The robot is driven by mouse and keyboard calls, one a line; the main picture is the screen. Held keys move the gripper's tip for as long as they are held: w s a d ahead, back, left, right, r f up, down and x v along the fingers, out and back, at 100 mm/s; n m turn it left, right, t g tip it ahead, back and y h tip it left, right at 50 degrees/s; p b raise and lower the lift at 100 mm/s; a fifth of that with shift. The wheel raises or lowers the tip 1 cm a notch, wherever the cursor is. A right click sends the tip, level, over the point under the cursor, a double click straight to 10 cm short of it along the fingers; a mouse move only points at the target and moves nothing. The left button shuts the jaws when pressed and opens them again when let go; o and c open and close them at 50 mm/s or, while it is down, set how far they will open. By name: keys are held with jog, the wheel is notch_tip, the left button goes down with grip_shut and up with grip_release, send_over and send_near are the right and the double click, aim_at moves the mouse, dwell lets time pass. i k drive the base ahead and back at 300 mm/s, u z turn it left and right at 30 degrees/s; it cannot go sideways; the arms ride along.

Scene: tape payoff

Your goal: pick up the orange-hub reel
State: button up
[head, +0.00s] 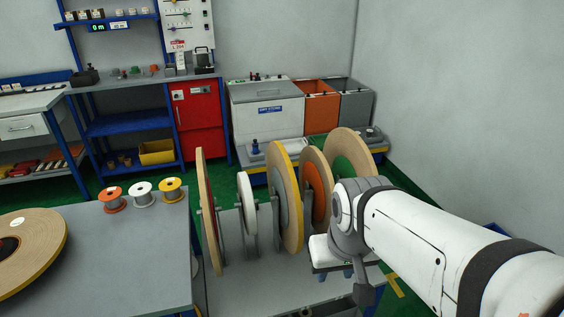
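A row of upright reels stands on the grey stand in the middle of the head view. The fourth from the left has an orange-brown hub face (319,178) inside a tan tape ring, and appears to be the orange-hub reel. Its lower right part is hidden behind my arm. Its neighbours are a yellow-rimmed reel with a grey hub (287,195) on the left and a green-hub reel (351,153) on the right. My gripper (335,270) is just right of and below the orange-hub reel, mostly hidden by my wrist. Its fingers are too small and covered to read.
A thin tan reel (208,210) and a white reel (247,203) stand further left. A large flat reel (42,240) lies on the left table (130,260), near orange, white and yellow spools. Bins (322,108) and a red cabinet (199,115) stand behind.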

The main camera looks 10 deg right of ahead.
aim_at(314, 168)
jog(key=u, duration=2.8)
jog(key=k, duration=1.5)
jog(key=z, duration=2.55)
jog(key=i, duration=1.05)
jog(key=z, duration=0.05)
